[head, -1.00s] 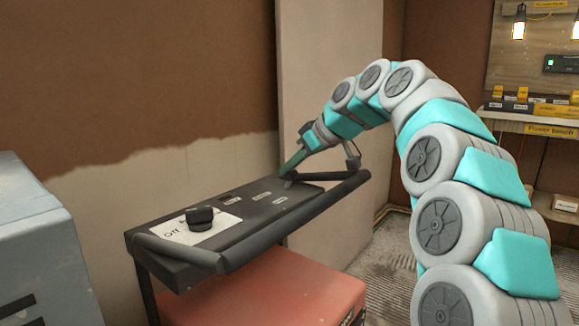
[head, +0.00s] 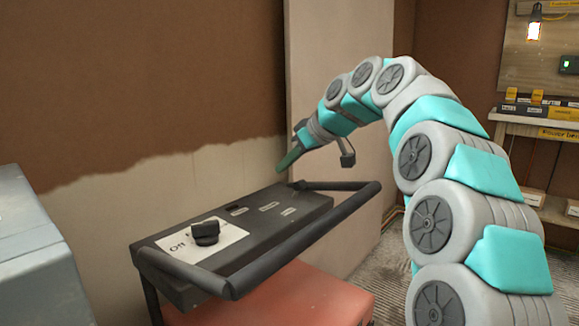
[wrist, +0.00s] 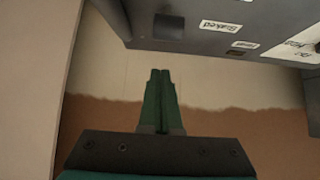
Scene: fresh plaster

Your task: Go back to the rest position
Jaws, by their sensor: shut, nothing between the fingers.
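My gripper (head: 286,164) is above the far end of the black control panel (head: 253,231) in the head view, apart from it. In the wrist view, its two green fingers (wrist: 160,75) are pressed together with nothing between them. The panel has a round black knob (head: 205,232) on a white plate marked "Off" at its near left end. Several small labels sit along the panel. In the wrist view the panel (wrist: 190,35) lies at the top right, with a label that looks like "Baked".
A black handle rail (head: 315,232) runs around the panel's front, over a red body (head: 320,296). A pale board (head: 335,130) stands behind. A grey-blue box (head: 40,250) is at the left. A power bench (head: 545,130) is at the back right.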

